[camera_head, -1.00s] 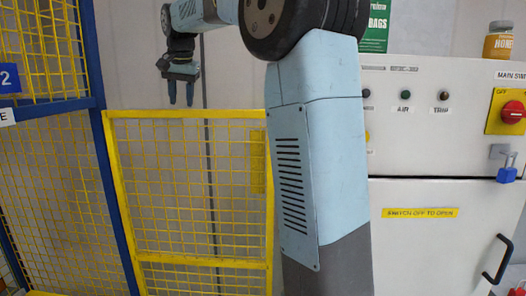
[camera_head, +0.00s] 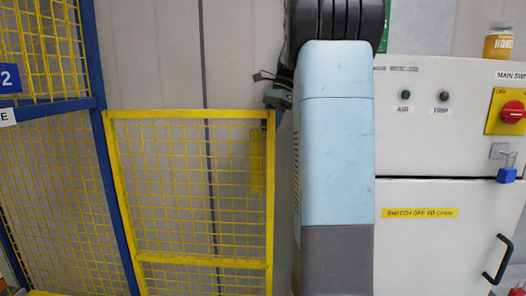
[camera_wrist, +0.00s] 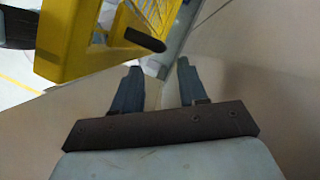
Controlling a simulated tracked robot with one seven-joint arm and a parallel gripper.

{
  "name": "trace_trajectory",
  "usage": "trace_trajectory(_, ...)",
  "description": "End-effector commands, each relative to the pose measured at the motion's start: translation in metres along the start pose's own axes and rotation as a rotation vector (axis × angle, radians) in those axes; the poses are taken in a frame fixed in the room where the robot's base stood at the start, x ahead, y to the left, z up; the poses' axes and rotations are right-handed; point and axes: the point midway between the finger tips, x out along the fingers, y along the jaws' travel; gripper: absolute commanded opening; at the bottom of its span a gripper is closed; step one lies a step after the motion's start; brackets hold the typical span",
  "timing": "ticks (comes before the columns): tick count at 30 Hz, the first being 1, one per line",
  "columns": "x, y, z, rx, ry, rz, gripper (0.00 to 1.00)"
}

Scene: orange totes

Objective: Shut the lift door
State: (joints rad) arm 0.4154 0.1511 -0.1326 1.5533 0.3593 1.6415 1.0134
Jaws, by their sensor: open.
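The lift door appears to be the yellow mesh gate (camera_head: 190,114) left of centre in the head view, its left edge beside a blue post. I cannot tell how far ajar it stands. My gripper (camera_head: 277,97) is at the gate's top right corner, partly hidden by my arm. In the wrist view my gripper (camera_wrist: 159,66) has its two fingers spread with nothing held between them. The yellow gate (camera_wrist: 75,40) is at the upper left there, with a dark bar-like part (camera_wrist: 145,39) just beyond the fingertips. Contact cannot be told.
A blue-framed yellow mesh cage (camera_head: 65,105) stands at the left. A white cabinet (camera_head: 440,120) with a red switch (camera_head: 512,112), a blue padlock (camera_head: 507,174) and a black handle (camera_head: 498,258) is at the right. A honey jar (camera_head: 498,42) sits on top.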

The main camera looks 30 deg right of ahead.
Motion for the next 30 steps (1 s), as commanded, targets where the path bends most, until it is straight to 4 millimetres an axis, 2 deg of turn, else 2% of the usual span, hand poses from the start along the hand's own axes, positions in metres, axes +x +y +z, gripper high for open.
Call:
trace_trajectory(9, 0.056, 0.0, 0.001, -0.002, 0.0, 0.002, 0.42)
trace_trajectory(15, 0.08, 0.0, 0.0, -0.003, 0.001, 0.001, 0.42)
trace_trajectory(21, 0.09, 0.0, 0.0, -0.003, 0.002, 0.0, 0.42)
trace_trajectory(29, 0.09, -0.001, 0.0, -0.003, 0.002, 0.0, 0.42)
trace_trajectory(30, 0.09, -0.001, 0.0, -0.003, 0.002, 0.0, 0.38)
